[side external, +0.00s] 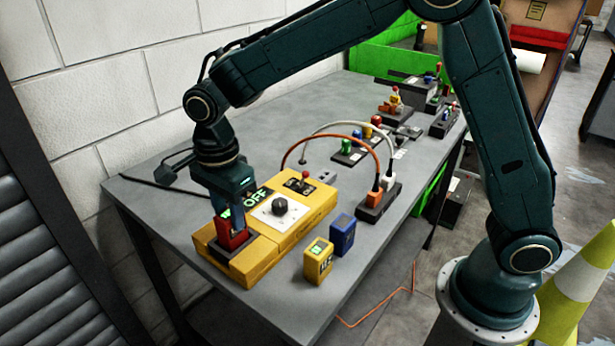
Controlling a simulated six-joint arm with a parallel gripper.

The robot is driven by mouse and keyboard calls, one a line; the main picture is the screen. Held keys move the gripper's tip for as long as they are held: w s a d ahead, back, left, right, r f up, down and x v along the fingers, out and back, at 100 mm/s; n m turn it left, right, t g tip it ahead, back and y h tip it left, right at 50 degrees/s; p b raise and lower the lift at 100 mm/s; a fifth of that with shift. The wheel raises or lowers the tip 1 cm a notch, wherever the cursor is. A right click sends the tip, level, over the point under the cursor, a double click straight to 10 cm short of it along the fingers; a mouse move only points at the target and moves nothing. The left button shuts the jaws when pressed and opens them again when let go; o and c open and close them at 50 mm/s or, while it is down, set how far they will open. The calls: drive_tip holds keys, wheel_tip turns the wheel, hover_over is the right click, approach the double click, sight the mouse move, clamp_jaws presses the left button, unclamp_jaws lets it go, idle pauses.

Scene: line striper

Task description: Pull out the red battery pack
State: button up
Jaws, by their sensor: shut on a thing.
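The red battery pack (233,240) is at the near left end of the yellow line striper unit (275,243). My gripper (232,222) points down and is shut on the red pack from above. The pack's lower part meets the yellow housing; I cannot tell how deep it sits in its slot. The yellow unit has a white plate with a black knob (281,206), a display reading OFF (257,196), and a small switch panel with a red-tipped lever (306,176).
A yellow pack (318,262) and a blue pack (343,234) stand right of the unit. A black socket block (376,205) holds orange and white plugs with arching cables. Several small switch boxes stand farther back. A green bin (393,50) is at the table's far end.

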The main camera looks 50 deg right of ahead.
drive_tip(key=shift+r, duration=1.95)
drive_tip(key=shift+s+r, duration=0.1)
drive_tip(key=shift+r, duration=0.05)
